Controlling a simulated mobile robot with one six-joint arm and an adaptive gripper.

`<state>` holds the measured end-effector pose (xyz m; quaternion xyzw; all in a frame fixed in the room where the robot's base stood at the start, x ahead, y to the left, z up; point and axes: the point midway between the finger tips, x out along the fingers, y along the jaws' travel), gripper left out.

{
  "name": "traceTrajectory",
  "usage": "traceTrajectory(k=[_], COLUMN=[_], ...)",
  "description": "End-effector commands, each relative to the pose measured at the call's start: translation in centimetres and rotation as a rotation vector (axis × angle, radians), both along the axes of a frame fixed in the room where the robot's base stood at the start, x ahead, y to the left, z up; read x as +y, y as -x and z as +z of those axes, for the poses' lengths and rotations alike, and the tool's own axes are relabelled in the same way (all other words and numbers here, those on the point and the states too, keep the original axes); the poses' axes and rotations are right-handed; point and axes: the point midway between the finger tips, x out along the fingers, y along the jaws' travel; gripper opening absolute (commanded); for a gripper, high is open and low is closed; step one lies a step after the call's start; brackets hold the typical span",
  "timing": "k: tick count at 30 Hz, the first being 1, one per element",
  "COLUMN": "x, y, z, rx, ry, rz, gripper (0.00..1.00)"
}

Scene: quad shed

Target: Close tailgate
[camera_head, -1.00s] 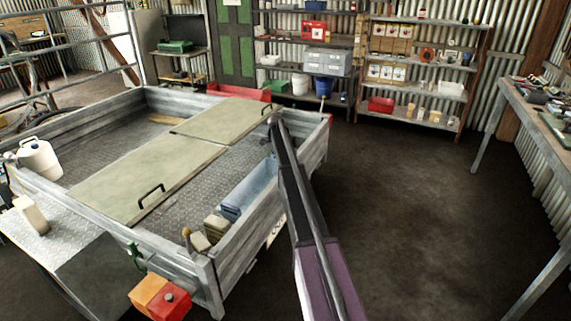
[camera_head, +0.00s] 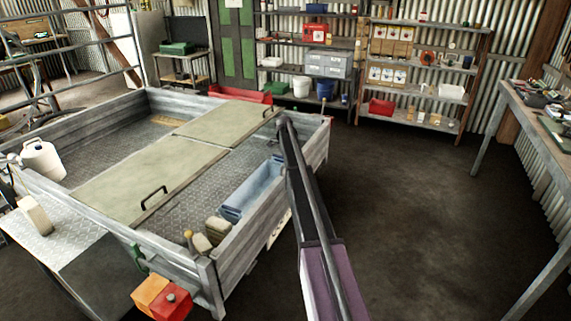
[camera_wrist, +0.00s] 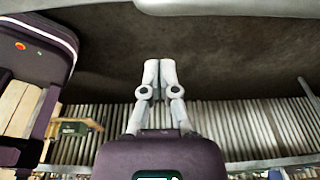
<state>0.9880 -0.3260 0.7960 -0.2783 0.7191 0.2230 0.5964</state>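The grey trailer (camera_head: 62,113) stands at the left in the head view. Its right-hand end panel, the tailgate (camera_head: 250,235), looks upright, with a pale plate (camera_head: 279,229) low on its outer face. My arm crosses in front of part of it, so the latches and far part are not clear. My gripper (camera_wrist: 160,66) shows only in the wrist view. Its two fingers are together with nothing seen between them. A pale, blurred edge lies beyond the fingertips at the top of that view; I cannot tell whether it is the tailgate.
Two hinged lids (camera_head: 150,178), a blue bin (camera_head: 255,188) and small items lie in the trailer. An orange and red box (camera_head: 163,297) sits at its near corner. Shelves (camera_head: 420,95) line the back wall, a workbench (camera_head: 540,115) the right. The floor between is clear.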

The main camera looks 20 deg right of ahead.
Motion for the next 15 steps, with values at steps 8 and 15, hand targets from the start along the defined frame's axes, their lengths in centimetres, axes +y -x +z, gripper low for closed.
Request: traceTrajectory(k=[8, 15], x=[2.3, 4.0], y=[-2.6, -4.5], z=[2.9, 4.7], rx=[0.001, 0.002], ry=[0.0, 0.001], rz=[0.0, -0.001], gripper=[0.0, 0.0])
